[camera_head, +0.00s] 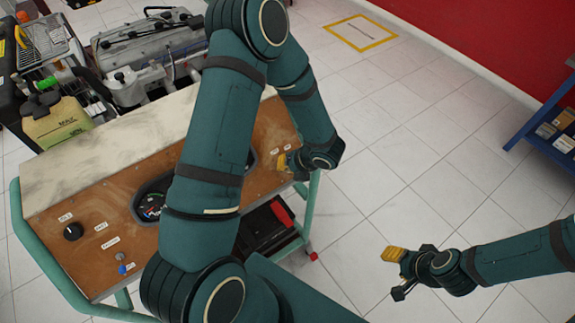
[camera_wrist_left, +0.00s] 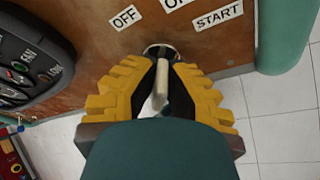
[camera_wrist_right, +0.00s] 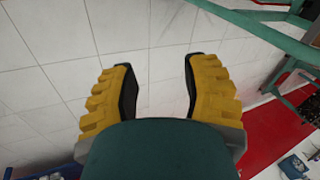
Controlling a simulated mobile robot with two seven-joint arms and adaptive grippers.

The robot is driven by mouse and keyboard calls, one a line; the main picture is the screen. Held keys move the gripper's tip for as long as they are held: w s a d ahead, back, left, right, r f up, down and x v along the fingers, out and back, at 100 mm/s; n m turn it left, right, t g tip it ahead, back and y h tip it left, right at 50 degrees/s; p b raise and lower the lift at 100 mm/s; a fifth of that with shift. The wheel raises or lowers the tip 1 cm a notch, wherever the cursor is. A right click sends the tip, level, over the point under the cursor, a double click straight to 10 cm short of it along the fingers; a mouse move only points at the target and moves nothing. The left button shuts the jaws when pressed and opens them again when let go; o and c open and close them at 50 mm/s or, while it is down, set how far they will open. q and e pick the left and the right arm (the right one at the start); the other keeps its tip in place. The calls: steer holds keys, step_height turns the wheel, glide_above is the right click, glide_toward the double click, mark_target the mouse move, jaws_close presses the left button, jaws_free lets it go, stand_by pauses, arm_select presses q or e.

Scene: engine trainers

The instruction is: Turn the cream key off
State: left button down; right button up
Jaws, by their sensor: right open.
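The cream key (camera_wrist_left: 161,84) stands in a round metal switch (camera_wrist_left: 160,49) on the brown panel, below labels OFF (camera_wrist_left: 125,18), ON and START (camera_wrist_left: 217,18) in the left wrist view. My left gripper (camera_wrist_left: 162,66) has its yellow fingers closed in on both sides of the key, with the dark pads against it. In the head view my left gripper (camera_head: 284,162) is at the panel's right end, and the key is hidden there. My right gripper (camera_head: 393,266) is open and empty over the floor; its parted fingers show in the right wrist view (camera_wrist_right: 160,85).
The panel (camera_head: 120,200) holds a dark gauge cluster (camera_head: 150,205), a black knob (camera_head: 73,231) and a blue-tipped toggle (camera_head: 122,268). A green tube frame (camera_head: 40,260) edges the trainer. An engine (camera_head: 150,45) stands behind. A blue shelf (camera_head: 545,135) is at right. The tiled floor between is clear.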

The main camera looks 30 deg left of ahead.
steer(key=shift+f, duration=0.1)
arm_select(q)
steer(key=shift+f+n+b, duration=0.15)
steer(key=shift+n+b, duration=0.35)
steer(key=shift+b, duration=0.35)
steer(key=n+t+h+b, duration=0.1)
steer(key=n+b, duration=0.3)
steer(key=b, duration=0.3)
steer(key=shift+f+n, duration=0.15)
steer(key=shift+n, duration=0.15)
steer(key=shift+s+r+n+t+h+b, duration=0.1)
steer(key=shift+r+n+t+h+b, duration=0.15)
steer(key=shift+n+t+b, duration=0.8)
arm_select(e)
step_height(320, 180, down, 12)
steer(key=s, duration=0.2)
steer(key=shift+a+g+b, duration=0.3)
steer(key=shift+a+b, duration=0.05)
steer(key=shift+b, duration=0.05)
arm_select(q)
steer(key=shift+m+g, duration=0.25)
steer(key=shift+g, duration=0.3)
steer(key=c, duration=1.1)
jaws_free()
steer(key=shift+o, duration=0.2)
